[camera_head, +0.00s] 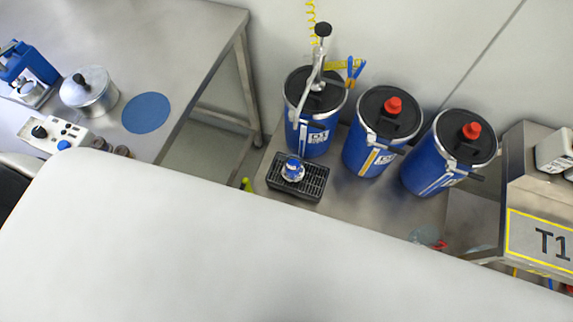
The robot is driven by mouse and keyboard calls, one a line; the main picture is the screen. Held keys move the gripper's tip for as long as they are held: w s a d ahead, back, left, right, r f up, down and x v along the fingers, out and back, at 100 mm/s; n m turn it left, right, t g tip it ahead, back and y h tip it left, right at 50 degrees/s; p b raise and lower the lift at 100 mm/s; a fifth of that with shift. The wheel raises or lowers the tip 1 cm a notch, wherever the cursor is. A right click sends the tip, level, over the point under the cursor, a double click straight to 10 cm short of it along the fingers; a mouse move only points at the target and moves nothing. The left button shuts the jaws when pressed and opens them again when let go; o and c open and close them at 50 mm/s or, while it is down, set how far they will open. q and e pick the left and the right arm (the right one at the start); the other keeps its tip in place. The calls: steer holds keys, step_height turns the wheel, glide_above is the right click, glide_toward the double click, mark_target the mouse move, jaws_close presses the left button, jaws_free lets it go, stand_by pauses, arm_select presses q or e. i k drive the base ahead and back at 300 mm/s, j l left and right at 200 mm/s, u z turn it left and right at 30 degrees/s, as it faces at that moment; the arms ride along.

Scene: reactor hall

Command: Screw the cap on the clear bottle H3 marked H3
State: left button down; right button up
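A small pale bottle-like vessel (292,175) with a blue top (292,163) stands on the black drip tray (318,183) under the front drum's pump. It is too small to read a mark or to tell whether the blue top is a cap. A clear object (424,235) with a red part (440,245) shows partly at the lower right, cut off by a large pale surface; I cannot tell whether it is bottle H3. No H3 mark is readable. Neither of my grippers is in view.
Blue drums stand along the wall: one with a pump (313,130), two with red bungs (372,140) (450,160). A T1 cabinet (535,210) stands right. The steel table (150,40) holds a pot (90,95) and blue mat (146,113). A pale surface hides the lower half.

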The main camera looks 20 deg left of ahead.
mark_target(292, 171)
steer(key=k, duration=0.85)
